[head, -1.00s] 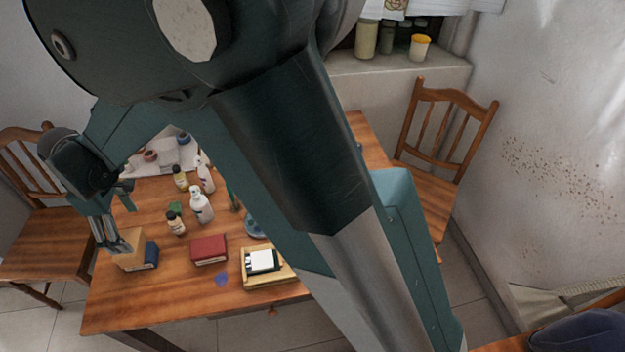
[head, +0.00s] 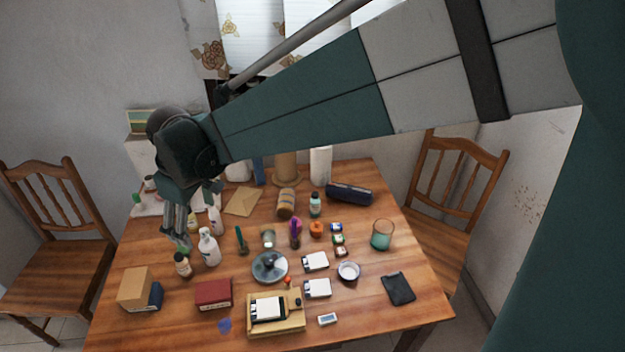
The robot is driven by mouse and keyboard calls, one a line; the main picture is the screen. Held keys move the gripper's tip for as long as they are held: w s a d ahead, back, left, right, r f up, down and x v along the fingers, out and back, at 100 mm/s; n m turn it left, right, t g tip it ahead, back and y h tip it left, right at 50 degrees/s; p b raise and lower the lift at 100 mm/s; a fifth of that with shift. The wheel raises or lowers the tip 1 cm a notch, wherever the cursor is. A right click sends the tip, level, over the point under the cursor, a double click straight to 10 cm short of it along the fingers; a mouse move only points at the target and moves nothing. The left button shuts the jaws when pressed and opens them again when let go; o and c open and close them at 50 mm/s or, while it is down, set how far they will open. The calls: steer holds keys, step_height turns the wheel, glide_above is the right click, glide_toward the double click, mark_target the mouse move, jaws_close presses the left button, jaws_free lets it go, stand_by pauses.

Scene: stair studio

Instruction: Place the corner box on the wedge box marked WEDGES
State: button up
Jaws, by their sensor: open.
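A tan box (head: 137,286) is at the front left of the table, against or on a dark blue box (head: 155,297) that shows at its right side. I cannot tell whether the tan box rests fully on the blue one. A dark red box (head: 213,294) lies to their right. No lettering is readable, so I cannot tell which box is marked WEDGES. My gripper (head: 180,246) is open and empty, above and behind the tan box, apart from it, near the bottles.
A brown bottle (head: 183,266) and a white bottle (head: 208,248) stand close to my gripper. A wooden tray (head: 286,326) and a blue round dish (head: 270,267) are further right. A chair (head: 60,230) stands at left. The table's front left edge is near the tan box.

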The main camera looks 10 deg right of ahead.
steer(key=s+d+r+m+t, duration=0.1)
steer(key=s+d+r+m, duration=0.15)
steer(key=d, duration=0.85)
steer(key=s+d+r+m+t, duration=0.2)
steer(key=d+r+m, duration=0.15)
steer(key=d, duration=0.85)
steer(key=s+d+m+t, duration=0.1)
steer(key=s+d+m, duration=0.2)
steer(key=s+d, duration=0.3)
steer(key=s+d+m+t+h, duration=0.1)
steer(key=s+d+m, duration=0.2)
steer(key=d, duration=0.9)
steer(key=s, duration=0.3)
steer(key=shift+s+d+f+m+t, duration=0.25)
steer(key=shift+d+f+m+t, duration=0.05)
steer(key=shift+d+f+m, duration=0.1)
